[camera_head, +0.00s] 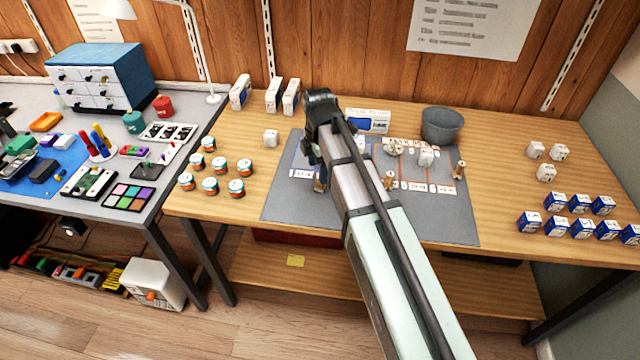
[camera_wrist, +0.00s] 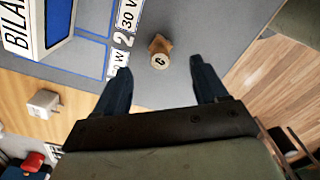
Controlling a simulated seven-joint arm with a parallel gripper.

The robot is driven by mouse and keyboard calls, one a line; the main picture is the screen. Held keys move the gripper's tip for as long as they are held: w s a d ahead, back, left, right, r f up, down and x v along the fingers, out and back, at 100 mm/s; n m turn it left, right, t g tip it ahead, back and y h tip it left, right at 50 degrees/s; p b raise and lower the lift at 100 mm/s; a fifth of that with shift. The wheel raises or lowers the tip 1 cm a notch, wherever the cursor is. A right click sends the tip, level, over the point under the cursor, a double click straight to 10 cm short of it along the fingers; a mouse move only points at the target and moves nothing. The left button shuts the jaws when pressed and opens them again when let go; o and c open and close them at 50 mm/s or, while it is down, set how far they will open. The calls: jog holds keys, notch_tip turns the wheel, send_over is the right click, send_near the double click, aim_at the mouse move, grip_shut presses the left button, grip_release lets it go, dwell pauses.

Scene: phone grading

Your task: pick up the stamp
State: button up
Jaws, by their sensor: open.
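A small wooden stamp (camera_wrist: 160,46) with a round, pale, marked end stands on the grey mat in the wrist view. It shows just beyond and between the fingertips of my gripper (camera_wrist: 161,66). The jaws are open with nothing held. In the head view, my gripper is over the left part of the grey mat (camera_head: 285,205), and a stamp (camera_head: 320,185) shows partly hidden just below it. Two similar wooden pieces, one near the mat's middle (camera_head: 389,180) and one near its right edge (camera_head: 459,169), stand farther right.
Printed labels lie beside the stamp. A boxed sign (camera_head: 368,121) and a grey bucket (camera_head: 442,125) stand behind the mat. Several small tins (camera_head: 210,185) are left of it, and blue-and-white boxes (camera_head: 582,229) are at the right.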

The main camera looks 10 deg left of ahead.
jog(key=shift+d+f, duration=0.15)
jog(key=shift+f, duration=3.1)
jog(key=c, duration=1.1)
jog(key=shift+c, duration=0.2)
jog(key=shift+r, duration=0.1)
